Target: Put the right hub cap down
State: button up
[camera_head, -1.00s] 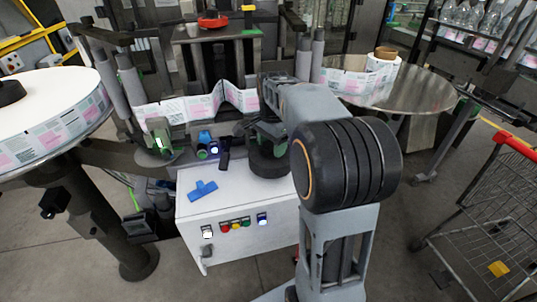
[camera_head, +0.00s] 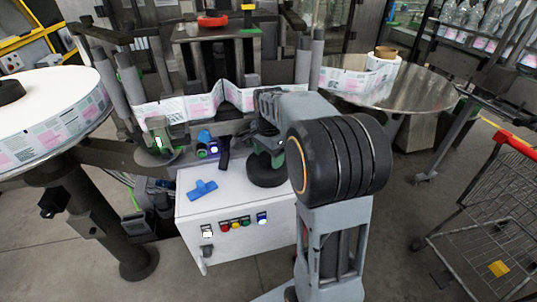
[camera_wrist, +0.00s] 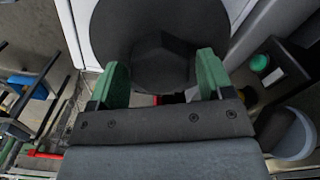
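The right hub cap is a black disc (camera_head: 267,172) with a raised faceted knob. It is low over the white cabinet top (camera_head: 225,188); I cannot tell whether it touches. My gripper (camera_head: 268,140), partly hidden by my arm in the head view, is above it. The right reel table (camera_head: 425,88) is a bare metal disc at the right, carrying a label roll with a brown core (camera_head: 385,52).
A blue T-shaped handle (camera_head: 202,190) lies on the cabinet top, left of the cap. Label web (camera_head: 190,108) runs behind the cabinet. The left reel (camera_head: 45,105) has a black hub (camera_head: 10,92). A wire cart (camera_head: 490,210) stands at the right; the floor before it is clear.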

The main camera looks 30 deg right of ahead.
aim_at(268, 155)
jog(key=shift+o, duration=1.3)
notch_tip(268, 155, up, 12)
jog(key=f+p, duration=0.1)
jog(key=s+a+f+n+t, duration=0.2)
jog(key=s+a+f+n, duration=0.2)
jog(key=s+n, duration=0.3)
jog(key=s+a+f+n+t, duration=0.1)
jog(key=s+a+f+n, duration=0.4)
jog(key=s+n, duration=0.3)
jog(key=shift+s+a+f+t, duration=0.3)
jog(key=shift+s+a+t, duration=0.1)
jog(key=shift+s+a, duration=0.2)
